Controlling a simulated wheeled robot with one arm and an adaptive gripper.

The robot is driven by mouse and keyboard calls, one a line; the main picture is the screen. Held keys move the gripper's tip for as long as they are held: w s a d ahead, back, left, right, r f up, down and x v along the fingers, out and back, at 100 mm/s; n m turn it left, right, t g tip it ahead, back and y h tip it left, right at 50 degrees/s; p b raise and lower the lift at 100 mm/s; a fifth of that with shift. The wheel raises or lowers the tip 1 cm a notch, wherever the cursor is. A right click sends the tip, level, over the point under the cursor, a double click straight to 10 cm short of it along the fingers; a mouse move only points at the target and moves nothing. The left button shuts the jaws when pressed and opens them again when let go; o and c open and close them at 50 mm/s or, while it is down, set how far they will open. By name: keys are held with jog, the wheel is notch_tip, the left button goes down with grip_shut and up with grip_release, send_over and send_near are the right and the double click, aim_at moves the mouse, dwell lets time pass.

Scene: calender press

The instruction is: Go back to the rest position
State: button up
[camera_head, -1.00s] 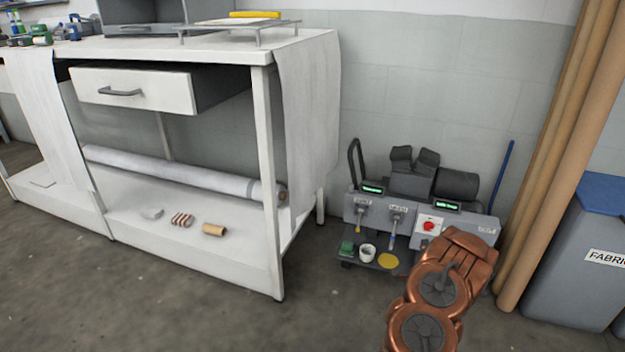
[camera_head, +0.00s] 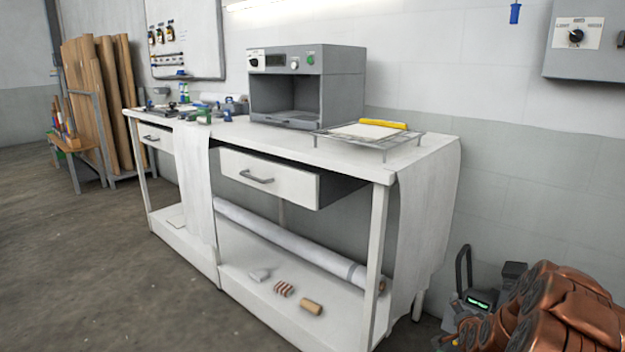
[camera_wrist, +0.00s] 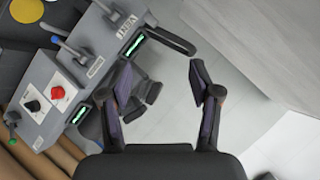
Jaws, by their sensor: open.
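My gripper (camera_wrist: 160,92) shows in the wrist view with its two fingers spread wide apart and nothing between them. It hangs above a grey machine (camera_wrist: 75,75) with levers, a red knob, a black knob and green displays, which lies to its left in that view. In the head view my copper-coloured arm fills the lower right corner and hides most of the same machine (camera_head: 480,302). My gripper itself is not seen in the head view.
A white workbench (camera_head: 345,160) with an open drawer (camera_head: 270,177) stands in the middle. A grey oven-like press (camera_head: 305,85) and a wire rack (camera_head: 372,138) with a yellow-handled item are on top. A fabric roll (camera_head: 290,245) lies on the lower shelf. The floor at left is clear.

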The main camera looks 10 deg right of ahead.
jog(key=s+a+r+n+g+y+p, duration=0.25)
jog(key=a+r+p, duration=0.25)
jog(key=a+r, duration=0.4)
jog(key=s+a+r+n+g+y+p, duration=0.1)
jog(key=s+a+r+n+p, duration=0.25)
jog(key=a+r, duration=0.45)
jog(key=s+a+r+n+g+y+p, duration=0.25)
jog(key=a+r+p, duration=0.35)
jog(key=a+r, duration=0.3)
jog(key=s+a+r+n+g+p, duration=0.2)
jog(key=s+a+r+p, duration=0.2)
jog(key=s+r, duration=0.3)
jog(key=s+a+r+n+g+p, duration=0.2)
jog(key=s+r+p, duration=0.4)
jog(key=s, duration=0.9)
jog(key=s+a+r+n+g+p, duration=0.2)
jog(key=s+a+r, duration=0.4)
jog(key=s+r, duration=0.4)
jog(key=s+n+p, duration=0.1)
jog(key=s+p, duration=0.1)
jog(key=shift+a+n+g+p, duration=0.25)
jog(key=shift+n+g+p, duration=0.1)
jog(key=shift+g+p, duration=0.05)
